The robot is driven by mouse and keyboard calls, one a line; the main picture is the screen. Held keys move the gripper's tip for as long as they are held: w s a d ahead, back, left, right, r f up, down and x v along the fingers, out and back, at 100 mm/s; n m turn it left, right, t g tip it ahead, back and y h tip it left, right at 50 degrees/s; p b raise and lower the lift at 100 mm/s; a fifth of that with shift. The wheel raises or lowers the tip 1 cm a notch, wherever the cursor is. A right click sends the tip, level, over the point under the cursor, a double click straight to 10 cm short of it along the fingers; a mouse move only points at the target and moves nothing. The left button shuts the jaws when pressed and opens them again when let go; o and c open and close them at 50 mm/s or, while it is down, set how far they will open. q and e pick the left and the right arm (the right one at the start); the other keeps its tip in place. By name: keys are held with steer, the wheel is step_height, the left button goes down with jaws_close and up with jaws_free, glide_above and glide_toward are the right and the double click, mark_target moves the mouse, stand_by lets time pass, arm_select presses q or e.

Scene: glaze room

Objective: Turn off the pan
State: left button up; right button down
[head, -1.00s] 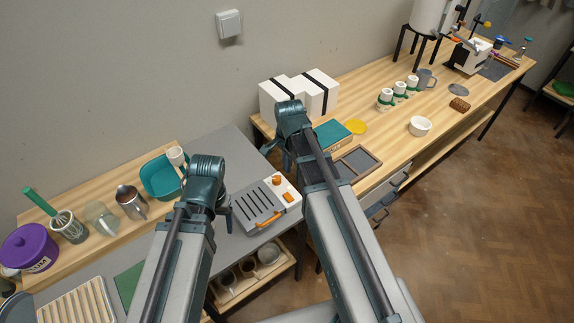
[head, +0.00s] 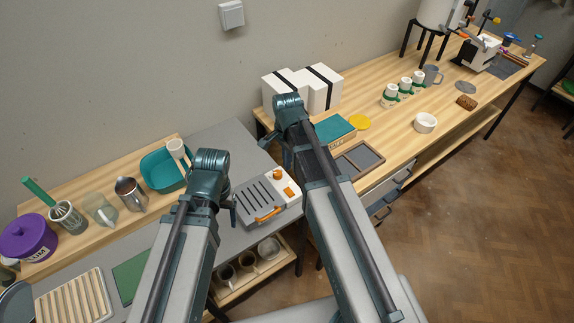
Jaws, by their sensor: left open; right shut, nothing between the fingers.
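The pan (head: 256,205) is a grey, ribbed, boxy appliance with an orange front handle (head: 268,215). It sits at the right end of the grey worktop. A white control panel (head: 286,187) on its right side carries an orange knob (head: 277,175) and an orange switch (head: 289,191). My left gripper (head: 233,212) is at the pan's left edge and is open; whether it touches the pan I cannot tell. My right gripper (head: 265,149) is shut and empty, above and behind the panel, apart from the knob. My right forearm passes just right of the panel.
A teal basin (head: 160,172), metal jug (head: 131,193), glass jar (head: 100,209) and purple pot (head: 27,238) stand along the left shelf. White boxes (head: 303,90), a teal box (head: 334,129) and a grey tray (head: 360,158) lie beyond my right arm. Mugs sit on a lower shelf.

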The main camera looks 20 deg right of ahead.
mark_target(287, 191)
arm_select(q)
step_height(287, 191, down, 12)
steer(key=b, duration=1.1)
steer(key=shift+f+b, duration=0.25)
steer(key=shift+b, duration=0.15)
arm_select(e)
step_height(287, 191, down, 12)
steer(key=shift+f, duration=0.25)
arm_select(q)
steer(key=shift+f, duration=0.25)
arm_select(e)
steer(key=shift+w+f, duration=0.1)
steer(key=shift+f, duration=0.15)
arm_select(q)
steer(key=shift+s+r, duration=0.1)
steer(key=shift+r, duration=0.05)
arm_select(e)
steer(key=shift+r, duration=0.15)
steer(key=shift+s, duration=0.3)
steer(key=shift+s+d, duration=0.1)
steer(key=shift+s, duration=0.25)
arm_select(q)
steer(key=shift+r, duration=0.1)
arm_select(e)
steer(key=shift+s+d+r, duration=0.1)
steer(key=shift+s+d, duration=0.1)
steer(key=shift+s, duration=0.05)
steer(key=shift+w, duration=0.1)
